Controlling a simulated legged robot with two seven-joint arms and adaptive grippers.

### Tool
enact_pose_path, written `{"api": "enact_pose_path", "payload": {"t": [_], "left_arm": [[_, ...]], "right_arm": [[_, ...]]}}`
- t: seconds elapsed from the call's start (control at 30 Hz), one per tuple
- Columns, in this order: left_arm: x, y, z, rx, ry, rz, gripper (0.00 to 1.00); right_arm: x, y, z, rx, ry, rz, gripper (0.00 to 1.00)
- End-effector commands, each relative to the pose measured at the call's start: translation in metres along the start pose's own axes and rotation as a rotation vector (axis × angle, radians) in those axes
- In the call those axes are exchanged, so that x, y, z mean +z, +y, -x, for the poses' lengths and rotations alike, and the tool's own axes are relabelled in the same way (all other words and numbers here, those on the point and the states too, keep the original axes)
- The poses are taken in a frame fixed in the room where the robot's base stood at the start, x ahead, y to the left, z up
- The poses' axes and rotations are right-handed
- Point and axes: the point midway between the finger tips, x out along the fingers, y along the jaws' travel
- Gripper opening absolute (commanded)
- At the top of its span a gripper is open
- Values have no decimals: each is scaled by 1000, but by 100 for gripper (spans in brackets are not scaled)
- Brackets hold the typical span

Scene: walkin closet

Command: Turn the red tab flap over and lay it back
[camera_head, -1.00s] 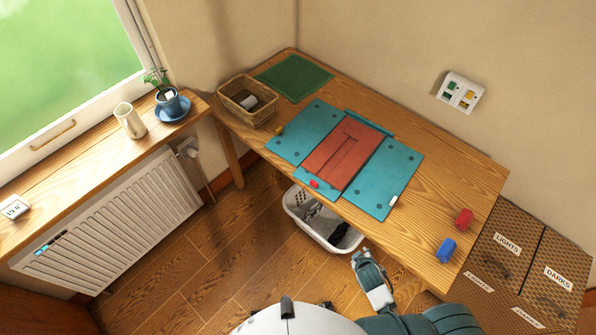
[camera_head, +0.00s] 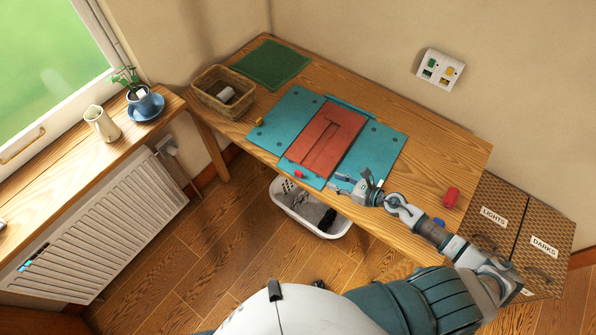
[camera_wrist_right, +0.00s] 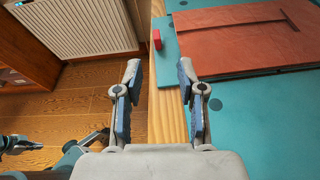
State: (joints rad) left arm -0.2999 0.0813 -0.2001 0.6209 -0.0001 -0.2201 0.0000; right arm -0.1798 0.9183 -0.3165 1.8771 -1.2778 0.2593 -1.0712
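A teal folding board (camera_head: 281,126) lies flat on the table with a folded red-brown cloth (camera_head: 322,140) over its middle. The red tab (camera_head: 299,174) sits on the front edge of the board's short front middle flap (camera_head: 308,178); it also shows in the wrist view (camera_wrist_right: 157,39). My right gripper (camera_head: 338,183) is open and empty, over the table's front edge at the board's front right, to the right of the red tab.
A yellow tab (camera_head: 259,121) is on the board's left panel. A wicker basket (camera_head: 222,91) and green mat (camera_head: 270,65) lie at the back left. A red block (camera_head: 451,197) and partly hidden blue block (camera_head: 438,222) are at right. A laundry bin (camera_head: 335,222) stands below.

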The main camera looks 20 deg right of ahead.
Motion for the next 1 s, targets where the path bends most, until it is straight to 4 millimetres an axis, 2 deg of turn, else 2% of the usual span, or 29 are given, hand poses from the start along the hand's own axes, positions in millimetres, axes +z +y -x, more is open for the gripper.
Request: {"api": "enact_pose_path", "payload": {"t": [0.13,0.27,0.7,0.9,1.0], "left_arm": [[-1,0,1,0,1,0,0],[-2,0,6,1,2,0,0],[-3,1,14,1,2,1,0],[-2,1,11,1,1,1,0],[-2,1,10,1,1,1,0]], "right_arm": [[-10,-2,0,38,62,105,40],[-9,0,-17,38,60,105,40],[-16,3,-120,38,57,97,40],[-20,4,-154,38,59,97,40],[-21,4,-164,38,59,98,40]]}}
